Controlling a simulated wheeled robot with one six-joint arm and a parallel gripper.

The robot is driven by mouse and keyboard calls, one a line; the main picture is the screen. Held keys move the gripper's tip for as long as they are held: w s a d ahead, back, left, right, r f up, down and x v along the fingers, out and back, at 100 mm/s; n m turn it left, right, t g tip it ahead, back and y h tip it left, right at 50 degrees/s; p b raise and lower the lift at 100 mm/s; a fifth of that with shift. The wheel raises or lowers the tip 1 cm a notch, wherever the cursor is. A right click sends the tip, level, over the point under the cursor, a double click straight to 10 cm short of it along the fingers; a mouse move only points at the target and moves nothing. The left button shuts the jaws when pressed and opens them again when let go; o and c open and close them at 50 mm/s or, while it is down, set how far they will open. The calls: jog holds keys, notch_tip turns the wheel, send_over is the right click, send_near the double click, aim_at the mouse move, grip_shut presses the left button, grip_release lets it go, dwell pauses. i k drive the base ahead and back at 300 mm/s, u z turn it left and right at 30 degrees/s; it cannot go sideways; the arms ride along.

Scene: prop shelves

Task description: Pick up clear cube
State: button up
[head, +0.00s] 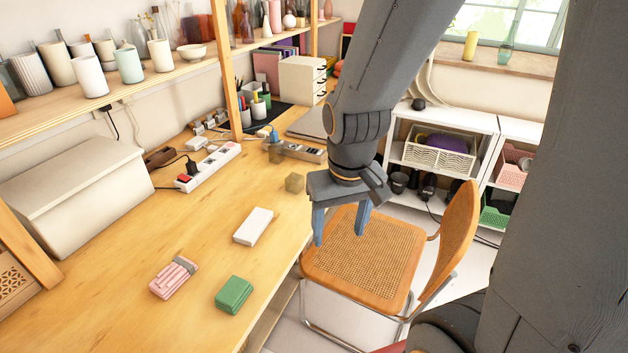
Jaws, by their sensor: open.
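A white block (253,226), a pink bundle (174,278) and a green block (234,294) lie on the desk. Power strips (208,168) with cables lie behind. A chair (365,258) stands against the desk's right edge. Bare desk surrounds the cube's near side.

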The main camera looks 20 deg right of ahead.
aim_at(294, 183)
jog(key=z, duration=0.05)
jog(key=k, duration=0.4)
jog(key=u, duration=0.5)
jog(key=i, duration=0.9)
jog(key=u, duration=0.4)
